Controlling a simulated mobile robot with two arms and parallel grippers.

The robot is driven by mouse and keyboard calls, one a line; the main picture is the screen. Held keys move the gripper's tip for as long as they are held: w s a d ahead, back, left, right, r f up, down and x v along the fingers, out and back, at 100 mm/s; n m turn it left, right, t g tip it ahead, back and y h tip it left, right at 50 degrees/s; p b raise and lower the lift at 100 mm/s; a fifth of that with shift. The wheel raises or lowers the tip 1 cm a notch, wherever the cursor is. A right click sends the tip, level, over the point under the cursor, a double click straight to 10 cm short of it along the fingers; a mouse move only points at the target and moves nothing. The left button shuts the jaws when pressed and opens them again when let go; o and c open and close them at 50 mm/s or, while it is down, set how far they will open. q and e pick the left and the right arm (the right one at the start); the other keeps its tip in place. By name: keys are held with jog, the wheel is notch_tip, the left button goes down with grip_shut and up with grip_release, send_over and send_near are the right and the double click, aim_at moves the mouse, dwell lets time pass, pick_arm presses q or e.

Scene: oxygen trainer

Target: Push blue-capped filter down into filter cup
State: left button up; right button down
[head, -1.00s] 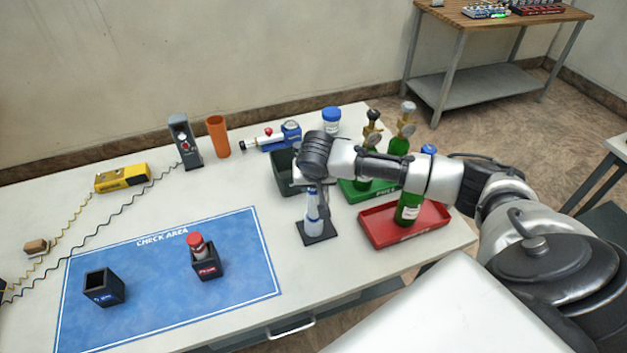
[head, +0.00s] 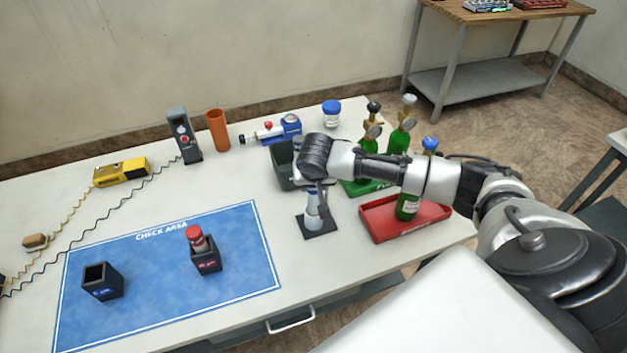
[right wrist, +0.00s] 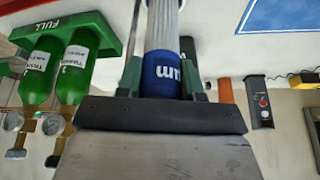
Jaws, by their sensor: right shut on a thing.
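In the right wrist view, a white ribbed filter (right wrist: 166,22) with a blue cap (right wrist: 162,72) carrying white lettering sits between the fingers of my right gripper (right wrist: 161,88), which is shut on it at the cap. In the head view, my right gripper (head: 317,186) points down, partly hidden by my wrist. The lower white part of the filter (head: 313,212) shows below it, above a dark square base (head: 320,229). Whether the filter touches the base is unclear. An empty dark cup (head: 102,291) stands upright on the blue mat. My left gripper is not in view.
A red-capped filter (head: 197,240) stands in another dark cup (head: 207,265) on the blue check-area mat (head: 160,300). A red tray (head: 432,220) with a green bottle is right of the base. A dark bin (head: 284,160) is behind my wrist.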

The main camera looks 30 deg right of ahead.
jog(key=shift+f+b, duration=0.65)
jog(key=shift+f, duration=1.1)
jog(key=c, duration=0.6)
grip_release()
jog(key=shift+c, duration=0.2)
jog(key=b+v, duration=0.1)
jog(key=v, duration=1)
jog(key=shift+f, duration=0.1)
